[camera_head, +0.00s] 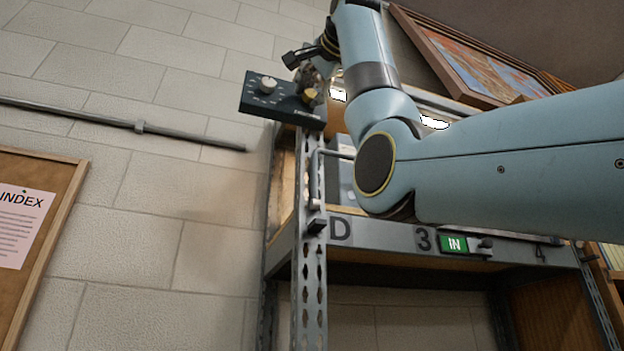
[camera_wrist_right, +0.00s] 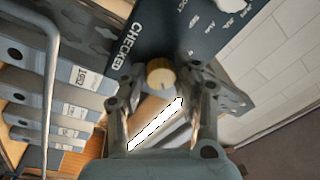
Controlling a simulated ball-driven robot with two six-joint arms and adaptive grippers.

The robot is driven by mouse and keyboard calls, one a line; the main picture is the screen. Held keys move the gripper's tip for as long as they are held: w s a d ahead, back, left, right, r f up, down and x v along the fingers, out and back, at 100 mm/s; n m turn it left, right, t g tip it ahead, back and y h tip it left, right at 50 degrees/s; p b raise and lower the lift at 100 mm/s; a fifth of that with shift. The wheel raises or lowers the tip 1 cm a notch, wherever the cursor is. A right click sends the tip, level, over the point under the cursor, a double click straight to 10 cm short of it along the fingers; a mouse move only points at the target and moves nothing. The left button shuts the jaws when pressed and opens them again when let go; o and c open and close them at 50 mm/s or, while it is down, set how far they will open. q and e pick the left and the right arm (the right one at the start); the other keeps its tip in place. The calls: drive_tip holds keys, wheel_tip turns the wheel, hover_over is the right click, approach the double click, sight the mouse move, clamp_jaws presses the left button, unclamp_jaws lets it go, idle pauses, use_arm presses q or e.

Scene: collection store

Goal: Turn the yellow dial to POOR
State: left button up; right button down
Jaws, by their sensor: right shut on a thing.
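The yellow dial (camera_head: 309,95) is on the right part of a dark panel (camera_head: 254,105) at the shelf's upper left corner. In the right wrist view the yellow dial (camera_wrist_right: 160,73) sits between the two fingers of my right gripper (camera_wrist_right: 157,78), by the panel (camera_wrist_right: 172,32) with the word CHECKED. My right gripper, which also shows in the head view (camera_head: 314,80), is shut on the yellow dial. The dial's pointer and the POOR mark are not readable. My left gripper is not in view.
A pale second knob (camera_head: 268,85) is on the same panel, left of the yellow dial. The metal shelf rack (camera_head: 380,235) with a green IN sign (camera_head: 454,244) stands below. Grey boxes (camera_wrist_right: 85,97) show in the wrist view. A framed picture (camera_head: 480,65) is behind my arm.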

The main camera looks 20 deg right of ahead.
drive_tip(key=shift+m, duration=0.5)
drive_tip(key=c, duration=1)
unclamp_jaws()
drive_tip(key=s, duration=0.4)
drive_tip(key=s+f, duration=0.1)
drive_tip(key=s, duration=0.7)
drive_tip(key=shift+d+f, duration=0.1)
drive_tip(key=shift+f, duration=0.1)
